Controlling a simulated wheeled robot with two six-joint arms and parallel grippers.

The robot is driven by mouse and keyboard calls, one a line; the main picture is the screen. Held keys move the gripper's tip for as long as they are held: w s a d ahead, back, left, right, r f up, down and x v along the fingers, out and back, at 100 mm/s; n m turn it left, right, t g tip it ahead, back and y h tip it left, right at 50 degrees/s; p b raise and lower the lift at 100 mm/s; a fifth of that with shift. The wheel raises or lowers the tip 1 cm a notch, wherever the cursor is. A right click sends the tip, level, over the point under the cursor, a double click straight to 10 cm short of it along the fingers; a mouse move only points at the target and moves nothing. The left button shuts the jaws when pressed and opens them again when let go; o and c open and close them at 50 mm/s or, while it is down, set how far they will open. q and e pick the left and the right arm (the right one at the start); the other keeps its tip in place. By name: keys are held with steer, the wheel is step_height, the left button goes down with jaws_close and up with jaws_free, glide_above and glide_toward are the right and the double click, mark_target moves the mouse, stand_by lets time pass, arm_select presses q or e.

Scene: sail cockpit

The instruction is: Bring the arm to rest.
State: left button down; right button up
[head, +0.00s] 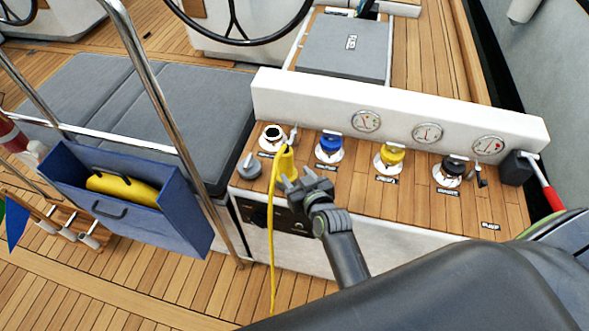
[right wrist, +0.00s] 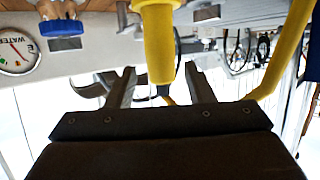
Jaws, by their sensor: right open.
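My right gripper (head: 297,178) is open at the front left edge of the teak filler deck (head: 350,195). It is beside a yellow nozzle (head: 286,163), whose yellow hose (head: 271,250) hangs down the front of the white box. In the right wrist view the nozzle (right wrist: 159,48) stands at the gap between the two spread fingers (right wrist: 160,88), with space showing on either side. The nozzle looks upright near the open black-and-white filler (head: 272,138); its exact seating is hidden. My left gripper is not in view.
A blue filler cap (head: 330,147), a yellow one (head: 390,156) and a black one (head: 455,168) stand along the deck. A red-handled lever (head: 553,196) is at the right end. A steel rail (head: 160,100) and a blue bag (head: 170,218) are at left.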

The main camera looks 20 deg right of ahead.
steer(key=shift+s+r, duration=0.1)
steer(key=shift+s, duration=0.15)
stand_by(0.4)
steer(key=s+d+r+g+h, duration=0.1)
steer(key=s+d+g, duration=0.25)
steer(key=s, duration=0.55)
steer(key=s+d+r+m+g+h, duration=0.1)
steer(key=s+d+g, duration=0.3)
steer(key=s, duration=0.5)
steer(key=s+d+r+g+h, duration=0.1)
steer(key=s+d+g, duration=0.3)
steer(key=s, duration=0.5)
steer(key=s+a+f+b+x, duration=0.1)
steer(key=s+x, duration=0.2)
steer(key=x, duration=1)
steer(key=s+a+f+x, duration=0.1)
steer(key=s+x, duration=0.2)
steer(key=x, duration=1)
steer(key=s+f+g+y, duration=0.1)
steer(key=s+f, duration=1.3)
steer(key=f, duration=0.1)
steer(key=shift+s+a+b, duration=0.4)
steer(key=shift+a, duration=0.1)
